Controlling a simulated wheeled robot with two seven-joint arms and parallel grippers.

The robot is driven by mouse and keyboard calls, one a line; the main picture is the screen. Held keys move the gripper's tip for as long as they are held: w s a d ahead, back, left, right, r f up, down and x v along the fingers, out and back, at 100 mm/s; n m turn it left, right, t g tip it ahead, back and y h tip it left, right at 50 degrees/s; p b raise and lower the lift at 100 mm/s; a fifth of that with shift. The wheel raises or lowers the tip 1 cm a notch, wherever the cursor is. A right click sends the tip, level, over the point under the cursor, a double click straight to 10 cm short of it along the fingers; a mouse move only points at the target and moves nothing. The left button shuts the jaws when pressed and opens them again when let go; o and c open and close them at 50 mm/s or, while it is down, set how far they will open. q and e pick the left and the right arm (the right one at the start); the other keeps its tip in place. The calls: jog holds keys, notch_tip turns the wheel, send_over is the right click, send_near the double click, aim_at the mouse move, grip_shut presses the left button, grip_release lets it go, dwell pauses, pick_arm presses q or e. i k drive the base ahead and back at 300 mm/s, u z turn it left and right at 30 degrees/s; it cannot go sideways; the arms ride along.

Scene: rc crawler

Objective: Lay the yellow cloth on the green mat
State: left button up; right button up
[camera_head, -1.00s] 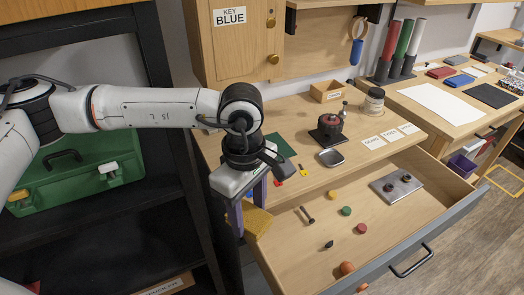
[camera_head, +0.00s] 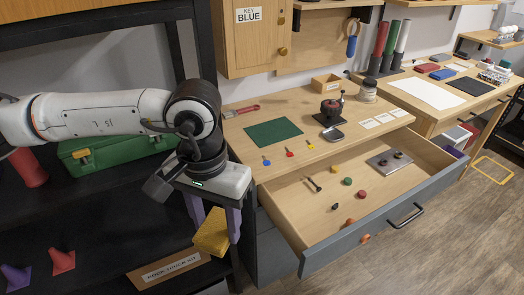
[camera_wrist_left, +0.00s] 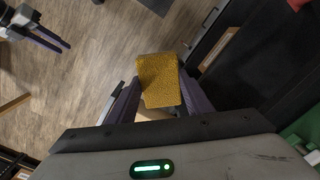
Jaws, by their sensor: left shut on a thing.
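My left gripper (camera_head: 214,228) is shut on the yellow cloth (camera_head: 211,236), a thick folded-looking block that hangs between its purple fingers. The cloth is held in the air left of the open drawer, in front of the dark shelf. In the left wrist view the cloth (camera_wrist_left: 158,80) sits between the fingertips and sticks out beyond them. The green mat (camera_head: 273,133) lies flat and bare on the wooden desk top, up and to the right of the gripper. My right gripper (camera_wrist_left: 45,35) shows small at the wrist view's upper left; its jaw state is unclear.
The open drawer (camera_head: 328,238) holds several small coloured parts and a metal plate (camera_head: 390,163). Blue, red and yellow small pieces lie along the desk edge before the mat. A red-handled tool (camera_head: 241,111) lies behind it. A green case (camera_head: 115,154) stands on the shelf.

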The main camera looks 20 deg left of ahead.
aim_at(288, 132)
jog(key=u, duration=0.2)
jog(key=k, duration=0.4)
jog(key=z, duration=1.45)
jog(key=i, duration=1.65)
jog(key=u, duration=0.9)
jog(key=i, duration=0.95)
jog(key=u, duration=1)
